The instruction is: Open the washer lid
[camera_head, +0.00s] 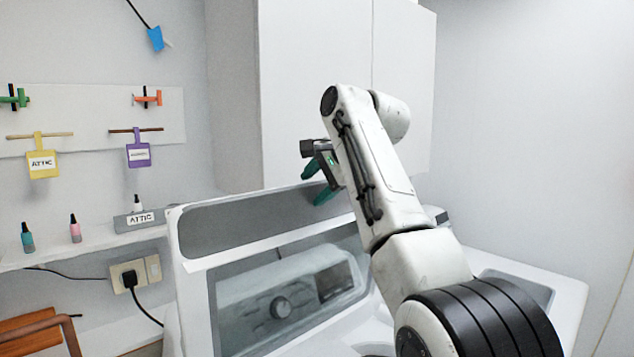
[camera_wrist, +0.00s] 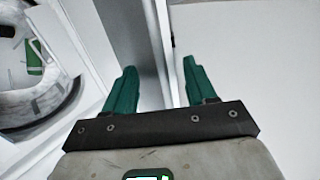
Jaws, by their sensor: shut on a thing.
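The white washer lid (camera_head: 196,264) stands raised and tilted in the head view, with a grey upper band and a clear window. My gripper (camera_head: 317,182) is at the lid's upper edge, with one teal finger on each side of it. It is shut on the lid. In the wrist view, the fingers of my gripper (camera_wrist: 160,76) straddle the edge of the lid (camera_wrist: 88,50). The washer's control panel (camera_head: 262,298), with a round knob, shows through the window. My arm hides the lid's right part.
White cabinets (camera_head: 318,90) hang above and behind the lid. A shelf with small bottles (camera_head: 75,230) and a wall outlet with a black plug (camera_head: 130,279) are at left. A wooden chair-like object (camera_head: 35,330) is at lower left. The right wall is bare.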

